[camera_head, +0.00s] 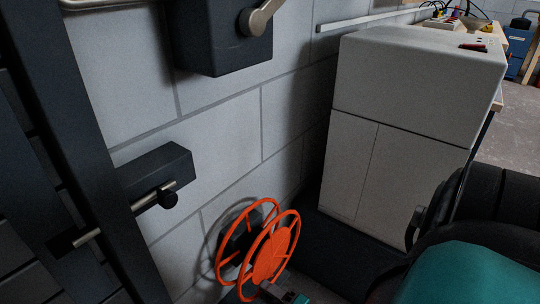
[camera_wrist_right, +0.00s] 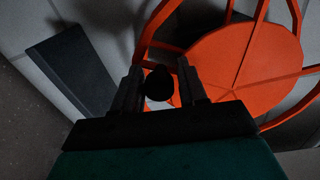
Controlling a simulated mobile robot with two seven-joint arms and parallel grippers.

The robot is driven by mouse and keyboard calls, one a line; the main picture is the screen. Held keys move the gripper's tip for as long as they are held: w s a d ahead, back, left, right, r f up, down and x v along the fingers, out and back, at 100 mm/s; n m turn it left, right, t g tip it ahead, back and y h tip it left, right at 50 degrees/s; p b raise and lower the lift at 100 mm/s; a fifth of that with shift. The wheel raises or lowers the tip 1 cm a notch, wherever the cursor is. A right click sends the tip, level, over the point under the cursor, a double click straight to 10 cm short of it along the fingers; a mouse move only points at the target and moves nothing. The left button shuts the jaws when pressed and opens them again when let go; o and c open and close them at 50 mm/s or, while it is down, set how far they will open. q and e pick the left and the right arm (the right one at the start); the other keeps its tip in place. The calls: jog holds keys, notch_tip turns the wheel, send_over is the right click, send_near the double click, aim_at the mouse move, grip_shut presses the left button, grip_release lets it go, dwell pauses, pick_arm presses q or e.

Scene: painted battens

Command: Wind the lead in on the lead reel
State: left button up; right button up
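The lead reel is an orange spoked wheel pair (camera_head: 270,256) on a dark mount low on the block wall in the head view. In the right wrist view its orange disc (camera_wrist_right: 240,65) fills the upper right. A round black knob (camera_wrist_right: 159,84) shows in front of the reel there. My right gripper (camera_wrist_right: 160,88) has its fingers apart, one on each side of the knob, with narrow gaps. In the head view only a bit of my right gripper (camera_head: 284,296) shows at the bottom, by the reel's lower rim. I cannot make out the lead. My left gripper is out of view.
A dark barred frame (camera_head: 85,130) with a bolt (camera_head: 150,203) stands at the left. A dark box with a lever (camera_head: 222,40) is on the wall above. A pale cabinet (camera_head: 400,110) stands to the right of the reel. A cluttered bench (camera_head: 510,45) is behind it.

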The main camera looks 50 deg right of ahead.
aim_at(261, 265)
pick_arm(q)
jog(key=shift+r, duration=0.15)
